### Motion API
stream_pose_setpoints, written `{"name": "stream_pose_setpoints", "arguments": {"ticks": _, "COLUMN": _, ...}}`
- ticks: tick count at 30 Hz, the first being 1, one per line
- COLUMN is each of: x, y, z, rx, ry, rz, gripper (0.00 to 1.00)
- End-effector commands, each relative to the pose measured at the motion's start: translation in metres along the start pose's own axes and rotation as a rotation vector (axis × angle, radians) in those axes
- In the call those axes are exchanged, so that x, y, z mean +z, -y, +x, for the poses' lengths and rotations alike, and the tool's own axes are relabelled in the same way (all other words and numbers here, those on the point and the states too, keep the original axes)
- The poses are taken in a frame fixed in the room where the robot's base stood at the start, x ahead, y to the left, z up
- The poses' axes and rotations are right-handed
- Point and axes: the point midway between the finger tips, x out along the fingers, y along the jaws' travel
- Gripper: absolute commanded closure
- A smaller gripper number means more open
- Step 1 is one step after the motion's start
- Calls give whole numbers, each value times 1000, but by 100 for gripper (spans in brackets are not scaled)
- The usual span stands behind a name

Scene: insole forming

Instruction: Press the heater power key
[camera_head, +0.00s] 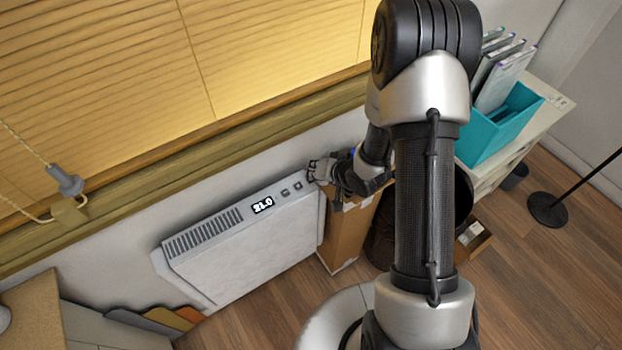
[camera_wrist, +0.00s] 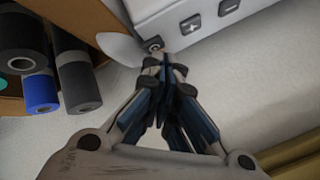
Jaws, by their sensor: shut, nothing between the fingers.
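The white heater (camera_head: 245,250) stands against the wall under the window, its display (camera_head: 262,205) reading 21.0. A plus key (camera_wrist: 190,25) and a minus key (camera_wrist: 228,6) sit on its top panel in the wrist view. A small round key with a power-like mark (camera_wrist: 154,45) is near the panel's end, right at my fingertips. My gripper (camera_wrist: 163,64) is shut and empty, its tips just beside that key. I cannot tell whether they touch it. In the head view my gripper (camera_head: 316,172) is over the heater's right end and hides this key.
A cardboard box (camera_head: 343,238) stands close to the heater's right end. A teal file holder (camera_head: 497,128) stands on a cabinet at right. The window sill is behind the heater.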

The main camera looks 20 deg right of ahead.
Motion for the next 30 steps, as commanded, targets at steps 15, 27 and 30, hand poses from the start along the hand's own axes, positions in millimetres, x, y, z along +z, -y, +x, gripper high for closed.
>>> {"name": "stream_pose_setpoints", "arguments": {"ticks": 15, "x": 1, "y": -2, "z": 2, "rx": 0, "ry": 0, "rz": 0, "gripper": 100}}
{"name": "stream_pose_setpoints", "arguments": {"ticks": 27, "x": -1, "y": 0, "z": -1, "rx": 0, "ry": 0, "rz": 0, "gripper": 100}}
{"name": "stream_pose_setpoints", "arguments": {"ticks": 30, "x": -3, "y": 3, "z": -4, "rx": 0, "ry": 0, "rz": 0, "gripper": 100}}
